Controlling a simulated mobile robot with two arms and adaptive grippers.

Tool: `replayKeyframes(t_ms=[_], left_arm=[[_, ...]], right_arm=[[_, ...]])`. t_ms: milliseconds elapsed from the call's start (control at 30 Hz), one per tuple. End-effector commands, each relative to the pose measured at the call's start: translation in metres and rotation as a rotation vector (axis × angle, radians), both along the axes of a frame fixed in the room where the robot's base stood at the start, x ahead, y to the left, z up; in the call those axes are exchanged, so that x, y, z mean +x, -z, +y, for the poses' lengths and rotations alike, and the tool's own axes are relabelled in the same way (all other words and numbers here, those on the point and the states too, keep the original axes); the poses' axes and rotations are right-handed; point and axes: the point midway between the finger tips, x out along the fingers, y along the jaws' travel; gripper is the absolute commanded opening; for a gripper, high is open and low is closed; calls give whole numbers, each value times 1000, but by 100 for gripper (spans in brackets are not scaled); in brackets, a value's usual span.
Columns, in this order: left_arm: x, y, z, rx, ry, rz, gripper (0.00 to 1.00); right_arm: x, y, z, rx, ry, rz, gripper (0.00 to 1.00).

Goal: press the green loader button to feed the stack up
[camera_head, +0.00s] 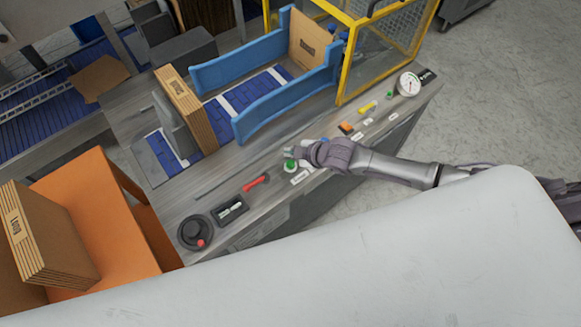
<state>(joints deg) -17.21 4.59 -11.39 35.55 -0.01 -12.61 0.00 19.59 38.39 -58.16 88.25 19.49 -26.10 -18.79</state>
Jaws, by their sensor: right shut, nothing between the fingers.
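A green button (290,165) sits on the machine's control ledge (222,187), near the middle of the view. My right gripper (298,152) is shut and empty, its fingertips right at this button and partly over it. I cannot tell whether they touch it or whether it is pressed in. A stack of flat cartons (186,108) stands upright on the blue conveyor, left of the blue guides. My left gripper is not in view.
The ledge also carries a red handle (256,183), a black knob (195,232), an orange switch (346,128), another green button (390,93) and a gauge (409,84). Blue guides (283,104) and a yellow guard frame (345,75) stand behind.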

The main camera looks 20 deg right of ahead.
Motion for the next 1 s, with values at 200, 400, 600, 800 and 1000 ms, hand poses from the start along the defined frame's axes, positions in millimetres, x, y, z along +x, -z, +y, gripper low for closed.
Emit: replayKeyframes(t_ms=[200,400,600,800,1000], left_arm=[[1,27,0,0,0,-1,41],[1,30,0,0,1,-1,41],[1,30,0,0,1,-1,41],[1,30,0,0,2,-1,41],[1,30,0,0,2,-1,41]], right_arm=[[0,32,0,-1,1,0,0],[0,37,0,0,0,0,0],[0,37,0,0,0,0,0],[0,37,0,0,0,0,0],[0,37,0,0,0,0,0]])
